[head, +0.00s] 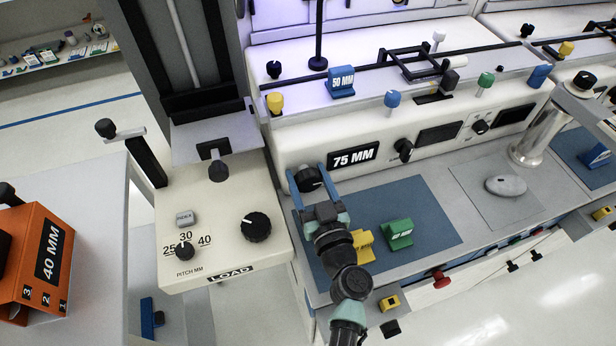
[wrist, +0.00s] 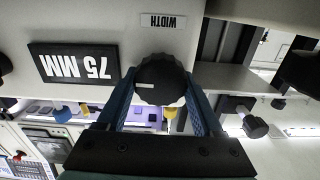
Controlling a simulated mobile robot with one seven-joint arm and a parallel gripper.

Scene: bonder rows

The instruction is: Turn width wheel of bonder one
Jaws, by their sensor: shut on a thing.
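The width wheel is a black ribbed knob with a white mark on the bonder's front panel. In the head view the wheel (head: 309,178) sits just left of the 75 MM sign (head: 353,156). In the wrist view the wheel (wrist: 160,80) is below the WIDTH label (wrist: 163,21), and the sign (wrist: 70,64) appears upside down. My gripper (head: 308,172) has its two blue fingers on either side of the wheel, shut on it. It also shows in the wrist view (wrist: 160,95). The wheel's white mark points left in the wrist view.
A yellow block (head: 362,246) and a green block (head: 398,235) stand on the blue mat (head: 425,212), close to my arm. A LOAD panel (head: 222,235) with knobs is at left. An orange 40 MM box (head: 38,262) sits further left.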

